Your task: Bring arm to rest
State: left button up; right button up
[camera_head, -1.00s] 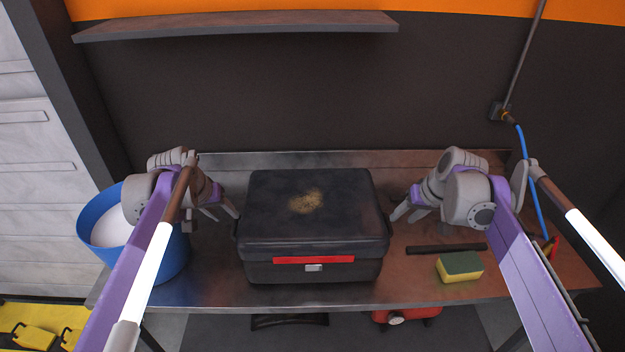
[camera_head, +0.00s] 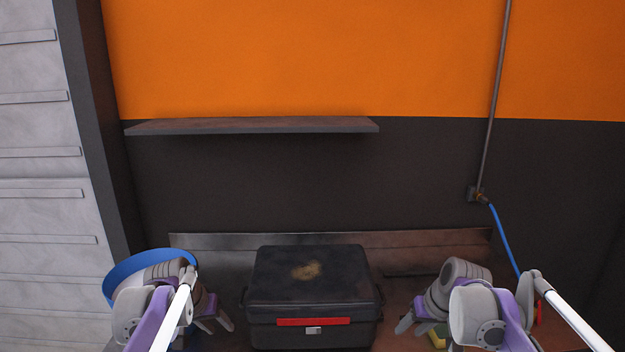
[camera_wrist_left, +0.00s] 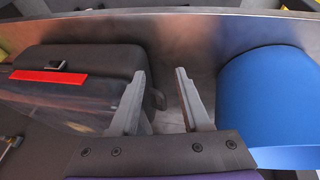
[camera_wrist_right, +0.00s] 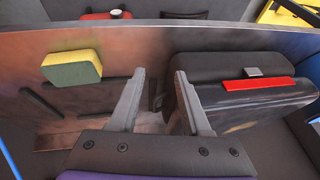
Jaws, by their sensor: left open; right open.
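My left gripper (camera_head: 215,318) is at the left side of the black case, between it and the blue bucket. In the left wrist view its two fingers (camera_wrist_left: 160,100) are apart with nothing between them. My right gripper (camera_head: 408,322) is at the right side of the case. In the right wrist view its fingers (camera_wrist_right: 160,100) are also apart and empty. Both grippers hang over the metal workbench (camera_head: 210,241).
The black case (camera_head: 345,265) with a red strip stands shut on the bench. A blue bucket (camera_head: 125,277) is at the left. A yellow-green sponge (camera_wrist_right: 72,68) lies to the case's right. A shelf (camera_head: 250,125) is on the wall above, and a blue hose (camera_head: 505,240) hangs at the right.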

pick_arm(q)
jog(key=s+d+f, duration=0.1)
jog(key=s+f, duration=0.2)
jog(key=s, duration=0.7)
jog(key=s+d+f+y, duration=0.1)
jog(key=s+d+f, duration=0.1)
jog(key=s, duration=0.8)
jog(key=s+d+f+t, duration=0.1)
jog(key=s+f, duration=0.4)
jog(key=s, duration=0.5)
jog(key=shift+s+d+m+y+p, duration=0.15)
jog(key=shift+s+m+y+p, duration=0.15)
jog(key=shift+m+y+p, duration=0.1)
pick_arm(e)
jog(key=s+a+f, duration=0.1)
jog(key=s+f, duration=0.2)
jog(key=s, duration=0.6)
jog(key=s+a+f+h, duration=0.1)
jog(key=s+f, duration=0.3)
jog(key=s, duration=0.6)
jog(key=s+a+f+t+h, duration=0.1)
jog(key=s+a+f, duration=0.1)
jog(key=s, duration=0.8)
jog(key=shift+a+f, duration=0.4)
jog(key=shift+f, duration=0.5)
